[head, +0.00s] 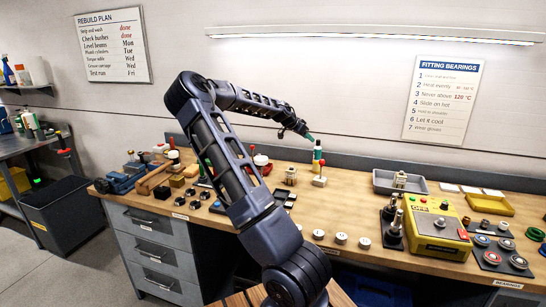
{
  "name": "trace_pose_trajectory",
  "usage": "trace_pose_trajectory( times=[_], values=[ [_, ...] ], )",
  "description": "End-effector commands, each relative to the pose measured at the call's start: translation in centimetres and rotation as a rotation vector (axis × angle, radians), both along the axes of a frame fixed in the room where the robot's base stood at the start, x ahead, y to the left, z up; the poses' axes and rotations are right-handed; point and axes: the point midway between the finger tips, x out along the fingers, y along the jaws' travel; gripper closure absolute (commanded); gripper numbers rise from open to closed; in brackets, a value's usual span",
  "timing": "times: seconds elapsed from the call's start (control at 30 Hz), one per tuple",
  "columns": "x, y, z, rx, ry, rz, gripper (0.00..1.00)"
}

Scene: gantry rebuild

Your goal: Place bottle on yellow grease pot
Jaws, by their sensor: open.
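My arm reaches over the workbench, and my gripper (307,135) is above its back middle part. It is small in the picture, with a green tip. Just to its right and slightly below is a slim upright bottle-like item (318,152), dark at the top with green and yellow below. I cannot tell whether the gripper touches it. Its lower end is near a small pale block (320,182). I cannot clearly make out a yellow grease pot; the yellow band under the green part is too small to identify.
The wooden workbench (350,205) is crowded at the left with tools and small parts. A grey tray (385,182) stands at the back right. A yellow device (436,228) is at the right, near a yellow tray (490,204). Several pale discs lie along the front edge.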

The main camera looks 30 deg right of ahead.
Motion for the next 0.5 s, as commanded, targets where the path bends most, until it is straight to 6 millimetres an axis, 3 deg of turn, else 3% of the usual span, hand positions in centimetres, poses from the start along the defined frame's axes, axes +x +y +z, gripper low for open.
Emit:
trace_pose_trajectory(
  times=[0.23,0.5],
  values=[
    [-3.5,3.2,-3.0,0.227,0.027,0.071,0.58],
    [-6.4,8.7,-4.1,0.436,0.049,0.209,0.58]
  ],
)
